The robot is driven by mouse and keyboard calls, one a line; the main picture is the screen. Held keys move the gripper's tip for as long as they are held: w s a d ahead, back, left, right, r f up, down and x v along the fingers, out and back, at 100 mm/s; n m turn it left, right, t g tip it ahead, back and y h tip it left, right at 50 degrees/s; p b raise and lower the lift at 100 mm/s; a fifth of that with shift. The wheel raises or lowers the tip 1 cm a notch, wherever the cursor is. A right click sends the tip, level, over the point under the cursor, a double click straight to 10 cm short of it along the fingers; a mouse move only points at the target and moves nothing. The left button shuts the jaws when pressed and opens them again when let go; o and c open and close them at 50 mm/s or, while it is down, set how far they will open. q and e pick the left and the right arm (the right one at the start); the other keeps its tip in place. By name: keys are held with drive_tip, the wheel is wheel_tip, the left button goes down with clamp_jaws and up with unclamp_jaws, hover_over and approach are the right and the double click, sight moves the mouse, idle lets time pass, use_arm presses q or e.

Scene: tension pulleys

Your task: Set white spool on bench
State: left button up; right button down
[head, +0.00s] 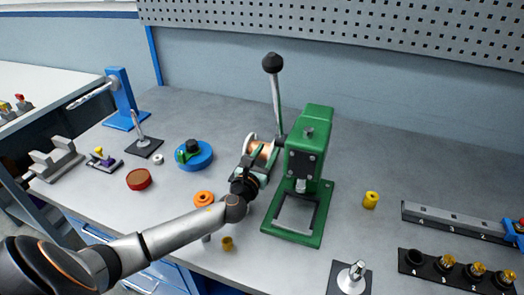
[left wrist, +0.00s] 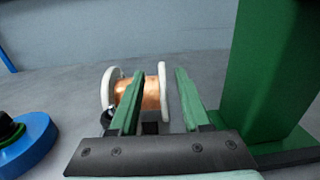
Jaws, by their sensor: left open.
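The white spool (head: 259,149), wound with copper wire, is on the grey bench (head: 350,165) behind and left of the green press. My left gripper (head: 254,164) is open just in front of it. In the left wrist view the spool (left wrist: 151,94) shows its white end discs left and right, with its axis running sideways. The left green finger of my left gripper (left wrist: 158,98) overlaps the copper winding in the picture. The right finger is apart from the right disc. I cannot tell whether a finger touches the spool. My right gripper is out of view.
The green press (head: 312,150) stands close to the right of the gripper. A blue round piece (head: 195,158), an orange ring (head: 204,199) and a red-brown disc (head: 139,179) lie to the left. A yellow spool (head: 371,200) stands right of the press.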

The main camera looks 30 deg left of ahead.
sight(272, 145)
use_arm(q)
drive_tip(key=shift+x, duration=2.85)
drive_tip(key=shift+d+f, duration=0.15)
clamp_jaws()
